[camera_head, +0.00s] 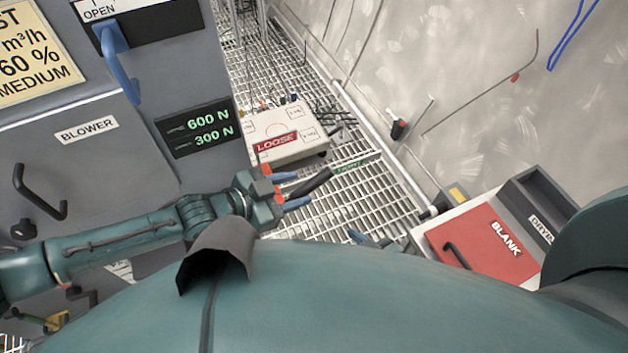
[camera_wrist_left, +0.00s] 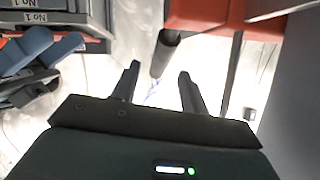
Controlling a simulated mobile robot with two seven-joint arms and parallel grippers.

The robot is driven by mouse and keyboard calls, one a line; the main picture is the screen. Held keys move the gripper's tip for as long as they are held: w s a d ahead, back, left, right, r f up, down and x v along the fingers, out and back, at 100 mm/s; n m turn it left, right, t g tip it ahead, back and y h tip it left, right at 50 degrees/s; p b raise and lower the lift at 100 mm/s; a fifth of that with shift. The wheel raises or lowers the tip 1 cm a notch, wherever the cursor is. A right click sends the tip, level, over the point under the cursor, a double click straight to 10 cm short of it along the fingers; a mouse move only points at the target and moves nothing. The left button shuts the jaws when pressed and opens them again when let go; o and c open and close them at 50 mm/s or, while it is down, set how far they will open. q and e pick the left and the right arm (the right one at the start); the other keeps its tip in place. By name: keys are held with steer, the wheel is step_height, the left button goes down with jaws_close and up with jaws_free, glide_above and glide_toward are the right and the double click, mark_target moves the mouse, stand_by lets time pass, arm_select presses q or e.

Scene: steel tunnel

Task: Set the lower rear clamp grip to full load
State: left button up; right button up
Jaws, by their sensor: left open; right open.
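A dark cylindrical grip (camera_head: 317,182) shows between the blue-tipped fingers of my left gripper (camera_head: 302,189) in the head view. In the left wrist view the dark grip (camera_wrist_left: 164,50) comes down from an orange-red part (camera_wrist_left: 208,14). Its lower end lies just beyond and between the open fingers (camera_wrist_left: 157,74); contact cannot be told. Whether it is the lower rear clamp grip cannot be told. My right gripper (camera_head: 363,239) is open and mostly hidden behind my teal body. A display (camera_head: 198,127) reads 600 N and 300 N; its small labels are unreadable.
A grey cabinet (camera_head: 150,158) with a BLOWER label and handles stands at left. A white box (camera_head: 288,150) marked LOOSE lies beyond my left gripper. A red BLANK panel (camera_head: 482,247) with a black handle is at right. Grated floor (camera_head: 377,187) runs between them, beside a pale wall.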

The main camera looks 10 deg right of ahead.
mark_target(308, 186)
arm_select(q)
steer(key=x, duration=0.6)
steer(key=shift+c, duration=0.2)
jaws_close()
